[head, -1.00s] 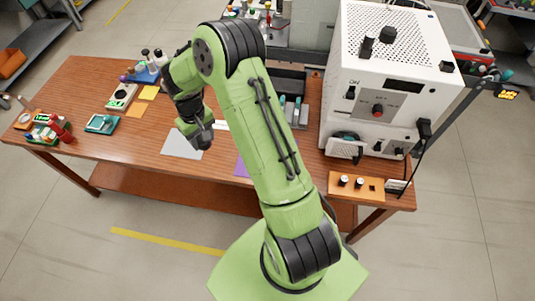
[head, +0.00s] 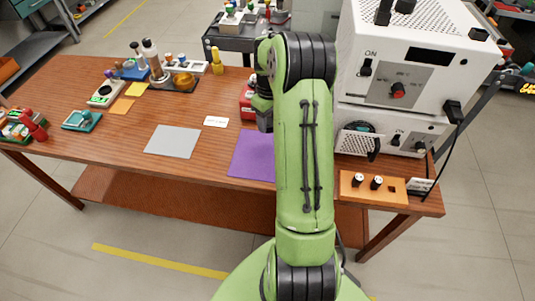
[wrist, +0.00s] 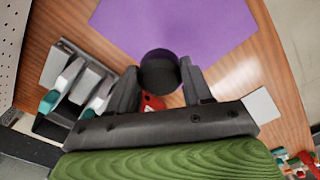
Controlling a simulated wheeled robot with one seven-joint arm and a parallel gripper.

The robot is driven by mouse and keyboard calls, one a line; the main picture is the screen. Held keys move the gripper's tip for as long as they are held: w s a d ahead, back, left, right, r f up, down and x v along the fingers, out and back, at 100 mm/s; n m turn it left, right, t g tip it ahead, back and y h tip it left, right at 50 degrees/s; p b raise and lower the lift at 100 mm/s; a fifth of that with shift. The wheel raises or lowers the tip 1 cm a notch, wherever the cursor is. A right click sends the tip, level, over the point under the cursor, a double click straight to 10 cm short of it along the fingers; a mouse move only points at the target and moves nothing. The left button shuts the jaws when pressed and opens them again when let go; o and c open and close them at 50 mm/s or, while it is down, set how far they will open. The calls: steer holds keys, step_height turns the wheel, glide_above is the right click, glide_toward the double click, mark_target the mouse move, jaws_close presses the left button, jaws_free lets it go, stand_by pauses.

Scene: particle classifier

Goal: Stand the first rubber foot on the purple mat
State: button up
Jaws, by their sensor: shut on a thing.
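The rubber foot (wrist: 159,72) is a dark round piece between the fingertips of my gripper (wrist: 159,78) in the wrist view. My gripper is shut on it and holds it beside the near edge of the purple mat as that view shows it. The purple mat (wrist: 175,28) lies flat and bare on the table there. In the head view the purple mat (head: 250,155) is partly hidden by my green arm, and my gripper (head: 265,118) is above its far edge. The foot cannot be made out in the head view. I cannot tell its height above the table.
A grey mat (head: 172,141) and a white card (head: 216,122) lie to the left. A red object (head: 246,102) stands just behind my gripper. The white machine (head: 390,80) and an orange tray (head: 352,187) are to the right. A grey holder (wrist: 62,62) shows in the wrist view.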

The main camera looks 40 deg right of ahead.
mark_target(269, 146)
step_height(269, 146, down, 9)
steer(key=shift+r+b, duration=0.2)
steer(key=shift+b, duration=0.9)
steer(key=shift+f, duration=0.2)
steer(key=o, duration=1.1)
steer(key=shift+o, duration=0.2)
